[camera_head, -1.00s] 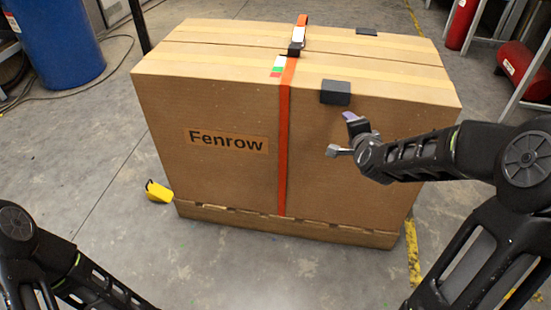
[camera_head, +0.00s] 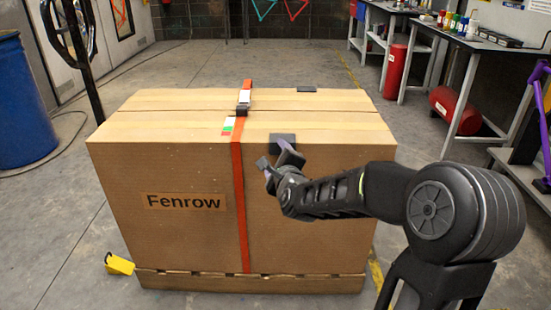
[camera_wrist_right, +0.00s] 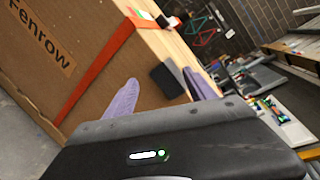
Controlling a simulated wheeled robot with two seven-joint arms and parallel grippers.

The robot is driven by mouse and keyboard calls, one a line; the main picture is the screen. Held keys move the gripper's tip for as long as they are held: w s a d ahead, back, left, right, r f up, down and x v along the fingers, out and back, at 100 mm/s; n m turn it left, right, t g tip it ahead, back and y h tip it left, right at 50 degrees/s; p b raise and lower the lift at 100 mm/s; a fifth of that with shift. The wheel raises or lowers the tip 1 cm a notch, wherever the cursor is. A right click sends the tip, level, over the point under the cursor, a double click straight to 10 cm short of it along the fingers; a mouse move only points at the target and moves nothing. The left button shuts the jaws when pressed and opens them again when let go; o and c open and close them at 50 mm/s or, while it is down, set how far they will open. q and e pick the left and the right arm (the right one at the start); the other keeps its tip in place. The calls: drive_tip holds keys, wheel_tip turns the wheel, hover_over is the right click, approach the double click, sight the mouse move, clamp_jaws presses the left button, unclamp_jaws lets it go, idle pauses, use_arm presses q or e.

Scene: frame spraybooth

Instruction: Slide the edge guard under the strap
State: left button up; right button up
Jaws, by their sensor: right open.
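A brown carton (camera_head: 185,235) marked "Fenrow" stands on a low pallet. An orange strap (camera_head: 239,200) runs down its front face and over its top, with a dark buckle (camera_head: 243,103) on top. A black edge guard (camera_head: 283,137) sits on the front top edge, right of the strap and apart from it. My right gripper (camera_head: 277,158) is open at the guard, partly hiding it. In the right wrist view the guard (camera_wrist_right: 168,80) appears between the two purple-grey fingers (camera_wrist_right: 160,93); I cannot tell whether they touch it. My left gripper is out of view.
A second black piece (camera_head: 306,89) lies on the far top edge. A yellow object (camera_head: 119,265) is on the floor at the carton's left. A blue drum (camera_head: 22,110) stands left; benches (camera_head: 480,42) and red cylinders (camera_head: 455,110) stand right. Floor behind is clear.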

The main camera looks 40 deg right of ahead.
sight(270, 146)
drive_tip(key=shift+x, duration=3.85)
drive_tip(key=shift+c, duration=0.2)
